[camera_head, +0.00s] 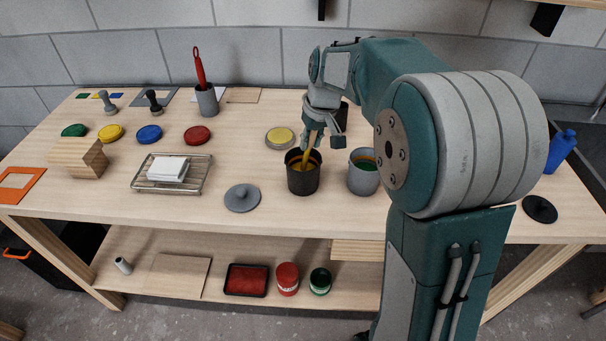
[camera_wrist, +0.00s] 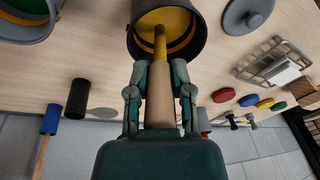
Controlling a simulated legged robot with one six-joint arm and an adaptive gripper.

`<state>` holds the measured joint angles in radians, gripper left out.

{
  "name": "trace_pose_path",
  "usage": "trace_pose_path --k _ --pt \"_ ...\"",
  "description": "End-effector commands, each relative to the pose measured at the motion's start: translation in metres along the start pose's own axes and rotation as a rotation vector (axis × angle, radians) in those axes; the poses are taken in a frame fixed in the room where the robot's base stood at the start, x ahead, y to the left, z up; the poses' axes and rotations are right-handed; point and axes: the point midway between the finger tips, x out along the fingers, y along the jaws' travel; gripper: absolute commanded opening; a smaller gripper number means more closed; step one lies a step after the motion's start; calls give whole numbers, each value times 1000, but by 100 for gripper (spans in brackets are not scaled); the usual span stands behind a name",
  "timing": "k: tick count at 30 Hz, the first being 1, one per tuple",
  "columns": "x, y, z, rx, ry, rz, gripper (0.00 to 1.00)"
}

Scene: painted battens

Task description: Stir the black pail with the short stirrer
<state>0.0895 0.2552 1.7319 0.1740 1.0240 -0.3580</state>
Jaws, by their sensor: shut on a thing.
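The black pail (camera_head: 303,184) stands upright and open on the bench, with yellow paint inside. It also shows at the top of the wrist view (camera_wrist: 197,48). My gripper (camera_head: 313,138) is above the pail's mouth, shut on the short stirrer (camera_head: 306,158). In the wrist view my gripper (camera_wrist: 158,68) has its fingers on either side of the stirrer's pale wooden handle (camera_wrist: 160,98). The stirrer's yellow-coated end points into the pail, over or in the yellow paint. Whether its tip touches the bottom is hidden.
A grey pail (camera_head: 362,183) with green paint stands close right of the black pail. A grey lid (camera_head: 242,198) lies to the left, near a wire rack (camera_head: 140,183). A yellow-topped lid (camera_head: 280,138) lies behind. A grey cup (camera_head: 207,101) holds a red-handled tool.

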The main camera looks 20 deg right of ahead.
Motion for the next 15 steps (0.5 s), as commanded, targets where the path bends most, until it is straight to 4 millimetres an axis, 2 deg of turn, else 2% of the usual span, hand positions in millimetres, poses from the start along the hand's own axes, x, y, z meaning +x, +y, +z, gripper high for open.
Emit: trace_pose_path --k 3,15 --pt "-2 -3 8 0 0 0 1" --pt "-2 -3 8 1 0 0 1"
